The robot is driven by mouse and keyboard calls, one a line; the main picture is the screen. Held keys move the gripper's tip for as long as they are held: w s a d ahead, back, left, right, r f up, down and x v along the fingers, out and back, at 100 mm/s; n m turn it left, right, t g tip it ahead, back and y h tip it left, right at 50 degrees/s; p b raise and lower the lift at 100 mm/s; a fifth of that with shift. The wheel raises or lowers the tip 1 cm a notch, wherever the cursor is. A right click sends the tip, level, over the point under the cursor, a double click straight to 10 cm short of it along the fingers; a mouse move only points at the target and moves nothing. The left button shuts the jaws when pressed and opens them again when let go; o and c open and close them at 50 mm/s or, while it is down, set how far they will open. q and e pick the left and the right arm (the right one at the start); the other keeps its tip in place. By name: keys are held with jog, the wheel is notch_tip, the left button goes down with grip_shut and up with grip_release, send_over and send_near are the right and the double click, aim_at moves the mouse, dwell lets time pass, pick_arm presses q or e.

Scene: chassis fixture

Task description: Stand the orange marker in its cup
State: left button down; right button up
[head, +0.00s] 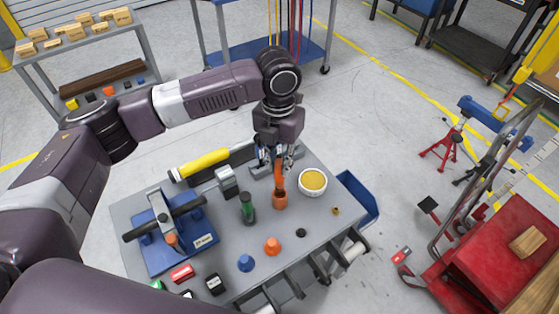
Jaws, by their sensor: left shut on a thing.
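My left gripper (279,158) points down over the grey work table and is shut on the orange marker (279,175). The marker is upright, its upper end hidden between the fingers. Its lower end meets the orange cup (280,201), which stands on the table directly below. I cannot tell whether the tip is inside the cup or just above its rim. My right gripper is not in view.
A green marker in a dark cup (247,209) stands to the left, and a white bowl with yellow contents (312,182) is close on the right. An orange cone-like piece (272,246) and a blue one (245,263) are in front. A blue fixture (172,240) fills the table's left.

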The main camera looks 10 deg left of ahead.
aim_at(279, 178)
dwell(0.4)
pick_arm(q)
jog(key=shift+f+b, duration=0.65)
jog(key=shift+f, duration=2.4)
jog(key=c, duration=1.7)
grip_release()
jog(key=shift+c, duration=0.2)
jog(key=shift+r, duration=0.15)
notch_tip(279, 178, up, 9)
jog(key=p, duration=0.9)
